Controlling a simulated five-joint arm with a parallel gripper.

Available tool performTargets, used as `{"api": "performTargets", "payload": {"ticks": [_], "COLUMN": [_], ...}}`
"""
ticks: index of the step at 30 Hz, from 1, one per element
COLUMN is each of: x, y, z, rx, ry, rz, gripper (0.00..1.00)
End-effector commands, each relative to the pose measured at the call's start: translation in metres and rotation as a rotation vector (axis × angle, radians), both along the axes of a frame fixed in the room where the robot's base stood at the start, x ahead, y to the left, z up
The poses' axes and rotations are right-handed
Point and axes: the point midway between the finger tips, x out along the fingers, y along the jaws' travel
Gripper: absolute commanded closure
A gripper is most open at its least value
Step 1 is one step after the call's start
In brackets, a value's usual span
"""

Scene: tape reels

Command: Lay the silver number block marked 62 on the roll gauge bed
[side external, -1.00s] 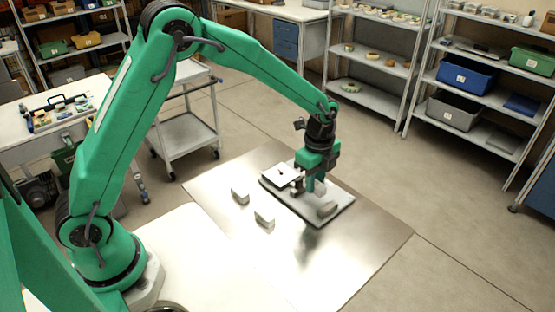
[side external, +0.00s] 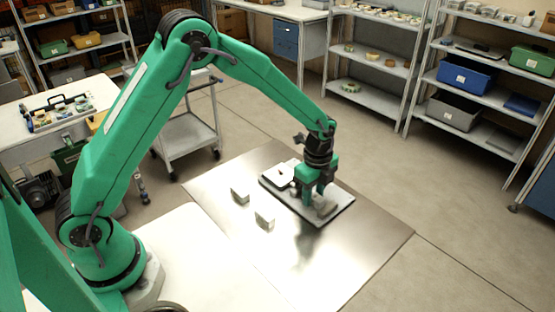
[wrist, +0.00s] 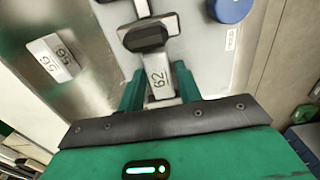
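The silver number block marked 62 (wrist: 160,76) is between the two green fingers of my gripper (wrist: 161,88) in the wrist view. The fingers look close against its sides. In the side view my gripper (side external: 314,203) is low over the roll gauge bed (side external: 341,205), a flat grey plate. The bed also fills the upper middle of the wrist view (wrist: 205,55). A dark rounded part (wrist: 148,36) of the gauge is just beyond the block. My fingers mostly hide the block in the side view, so whether it touches the bed is unclear.
Two other silver blocks (side external: 239,195) (side external: 264,218) stand on the shiny metal sheet (side external: 340,260) left of the bed. One, marked 56 (wrist: 53,57), shows in the wrist view. A blue round piece (wrist: 230,9) is at the bed's far side. The sheet's front is clear.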

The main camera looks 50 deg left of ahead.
Motion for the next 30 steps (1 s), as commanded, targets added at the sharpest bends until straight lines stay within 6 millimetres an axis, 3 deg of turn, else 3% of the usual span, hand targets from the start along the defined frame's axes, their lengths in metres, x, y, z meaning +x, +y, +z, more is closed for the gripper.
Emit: {"api": "performTargets", "payload": {"ticks": [17, 30], "x": [0.001, 0.001], "y": [0.0, 0.0], "z": [0.01, 0.071], "rx": [-0.001, -0.001], "ry": [-0.003, -0.005], "rz": [0.0, 0.0], "gripper": [0.55, 0.55]}}
